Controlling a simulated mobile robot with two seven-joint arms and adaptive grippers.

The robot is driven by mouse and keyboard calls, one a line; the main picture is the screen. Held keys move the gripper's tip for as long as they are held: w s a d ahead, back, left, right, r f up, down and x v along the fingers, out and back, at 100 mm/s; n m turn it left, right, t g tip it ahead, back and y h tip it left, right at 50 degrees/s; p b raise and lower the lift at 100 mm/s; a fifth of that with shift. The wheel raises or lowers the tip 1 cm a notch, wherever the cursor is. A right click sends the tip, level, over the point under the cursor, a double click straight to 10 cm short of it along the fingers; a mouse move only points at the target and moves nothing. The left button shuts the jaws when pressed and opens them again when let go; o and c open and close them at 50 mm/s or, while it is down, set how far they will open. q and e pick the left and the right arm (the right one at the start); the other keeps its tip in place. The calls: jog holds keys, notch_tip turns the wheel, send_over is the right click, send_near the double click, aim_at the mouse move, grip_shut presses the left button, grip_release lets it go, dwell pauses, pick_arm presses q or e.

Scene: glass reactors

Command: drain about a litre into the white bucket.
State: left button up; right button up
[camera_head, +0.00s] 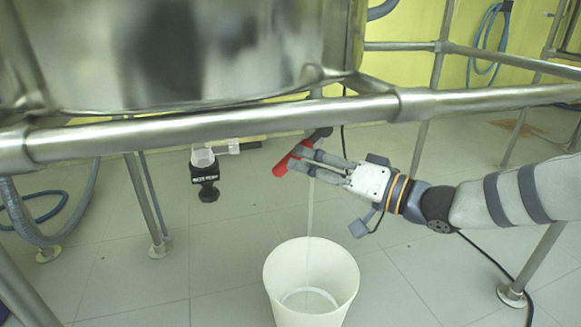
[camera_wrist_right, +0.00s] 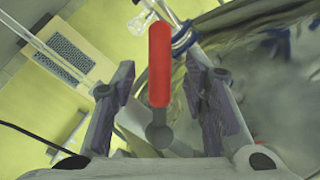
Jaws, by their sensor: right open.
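The white bucket (camera_head: 311,262) stands on the floor below the valve. A thin pale stream (camera_head: 310,207) falls from under the valve into it, and some liquid shows at its bottom. The red valve handle (camera_head: 285,159) hangs under the steel frame pipe. My right gripper (camera_head: 298,160) is at the handle with its fingers open. In the right wrist view the red handle (camera_wrist_right: 159,65) lies between the two spread fingers, apart from both. The valve body is partly hidden by my gripper and the pipe. My left gripper is not in view.
A large steel vessel (camera_head: 190,50) hangs above, with a horizontal frame pipe (camera_head: 220,125) in front of it. A black-and-clear fitting (camera_head: 204,175) hangs left of the handle. Frame legs (camera_head: 147,205) and a blue hose (camera_head: 45,215) are at left. The tiled floor around the bucket is mostly clear.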

jog(key=b+x, duration=0.1)
jog(key=x, duration=0.3)
jog(key=shift+f, duration=0.15)
jog(key=shift+w+a, duration=0.1)
jog(key=shift+a, duration=0.1)
grip_shut()
